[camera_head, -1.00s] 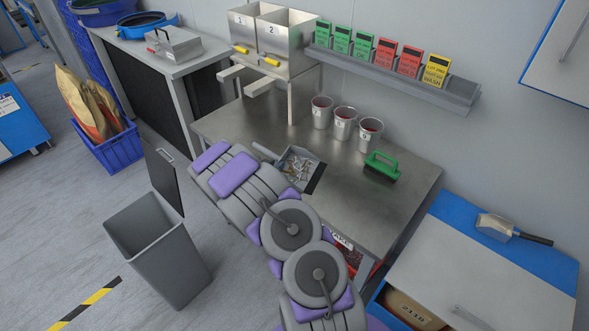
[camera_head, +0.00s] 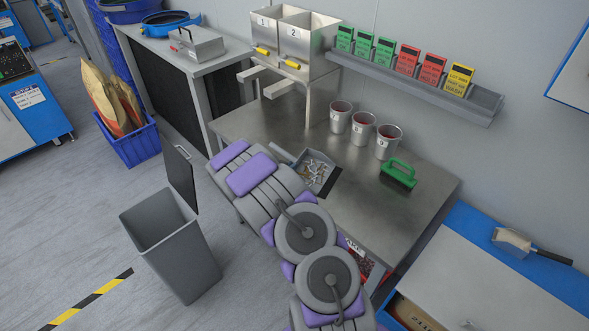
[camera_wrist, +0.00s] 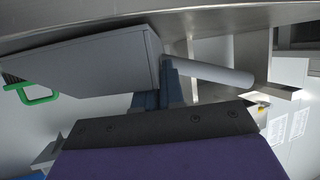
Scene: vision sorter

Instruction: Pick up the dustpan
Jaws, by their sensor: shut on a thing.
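The grey dustpan (camera_head: 326,160) is at the near middle of the steel table, with small pale and brown bits in its pan. Its grey handle (camera_head: 282,154) points up and left. In the wrist view, which looks upside down, the dustpan (camera_wrist: 90,62) shows from the side, with its round handle (camera_wrist: 215,76) to the right. My gripper (camera_wrist: 156,94) is shut on the dustpan near where pan and handle meet. My own arm hides the gripper in the head view. I cannot tell whether the dustpan is clear of the table.
A green brush (camera_head: 398,173) and metal cups (camera_head: 363,130) stand on the table (camera_head: 355,205) beyond the dustpan. Two numbered hoppers (camera_head: 292,45) stand behind. A grey bin (camera_head: 175,245) is on the floor at left. A scoop (camera_head: 513,242) lies on the right-hand cabinet.

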